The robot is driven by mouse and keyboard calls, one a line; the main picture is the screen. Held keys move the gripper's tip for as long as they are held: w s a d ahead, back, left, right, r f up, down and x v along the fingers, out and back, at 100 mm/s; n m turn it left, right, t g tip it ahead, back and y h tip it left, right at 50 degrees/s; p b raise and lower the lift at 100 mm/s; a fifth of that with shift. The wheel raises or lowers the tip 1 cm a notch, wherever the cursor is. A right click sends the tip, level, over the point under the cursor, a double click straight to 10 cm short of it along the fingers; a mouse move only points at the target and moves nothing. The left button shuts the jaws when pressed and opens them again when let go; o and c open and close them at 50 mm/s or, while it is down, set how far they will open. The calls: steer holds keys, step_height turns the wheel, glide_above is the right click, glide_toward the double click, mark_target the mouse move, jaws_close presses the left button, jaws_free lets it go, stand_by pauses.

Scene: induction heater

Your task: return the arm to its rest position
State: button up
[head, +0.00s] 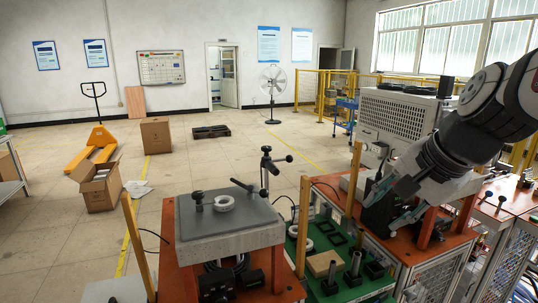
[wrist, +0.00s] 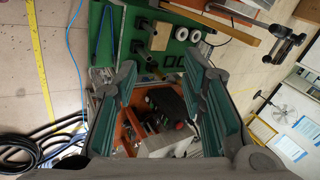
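My arm reaches in from the right edge of the head view. My gripper (head: 390,202) points down and left, in front of the orange-topped bench (head: 331,191) beside the large heater cabinet (head: 392,116). In the wrist view my gripper (wrist: 158,66) has its two teal-lined fingers spread wide apart, with nothing held between them. A black device (wrist: 170,103) with a red part shows beyond the gap, over an orange surface. In the head view, the gripper and forearm hide part of the bench top; I cannot tell how close the fingers are to it.
A grey slab (head: 232,245) with a white ring (head: 224,203) and black clamps stands left of the gripper. A green board (head: 313,284) holds rings and posts between the benches. Wooden posts (head: 304,213) rise nearby. Open floor (head: 225,155) lies behind, with cartons and a pallet truck.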

steer(key=s+a+f+n+h, duration=0.2)
steer(key=s+n, duration=0.9)
steer(key=s, duration=0.6)
steer(key=shift+s+f+g, duration=0.25)
steer(key=shift+f+g, duration=0.15)
steer(key=shift+f, duration=0.3)
